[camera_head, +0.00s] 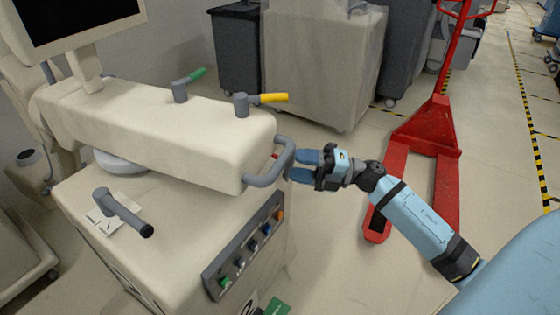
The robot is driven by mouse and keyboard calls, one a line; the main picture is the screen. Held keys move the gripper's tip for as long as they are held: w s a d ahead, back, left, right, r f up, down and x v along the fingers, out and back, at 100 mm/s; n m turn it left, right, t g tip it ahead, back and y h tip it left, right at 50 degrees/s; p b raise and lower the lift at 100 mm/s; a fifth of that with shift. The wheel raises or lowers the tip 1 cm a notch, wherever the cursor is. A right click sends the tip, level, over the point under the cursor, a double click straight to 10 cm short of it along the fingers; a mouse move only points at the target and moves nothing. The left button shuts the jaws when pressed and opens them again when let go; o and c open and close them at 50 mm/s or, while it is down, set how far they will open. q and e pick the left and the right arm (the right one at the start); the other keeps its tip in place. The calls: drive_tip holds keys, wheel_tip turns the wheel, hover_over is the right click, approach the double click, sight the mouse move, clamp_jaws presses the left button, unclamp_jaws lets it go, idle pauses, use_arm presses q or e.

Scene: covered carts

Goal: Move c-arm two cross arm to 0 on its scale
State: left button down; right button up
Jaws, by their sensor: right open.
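The cream C-arm cart has a long horizontal cross arm (160,125) with a grey U-shaped handle (285,158) at its right end. A lever with a green grip (196,75) and one with a yellow grip (272,98) stand on top of the arm. My right gripper (298,166) is open, with its blue fingers at the grey handle. I cannot tell whether they touch it. No readable scale shows. My left gripper is not in view.
A grey lever (122,212) and a panel of coloured knobs (245,248) are on the cart body below. A monitor (75,20) stands above left. A red pallet jack (430,135) and covered carts (320,65) stand behind. Floor shows between the cart and the jack.

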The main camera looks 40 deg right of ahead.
sight(280, 163)
drive_tip(key=shift+x, duration=2.45)
clamp_jaws()
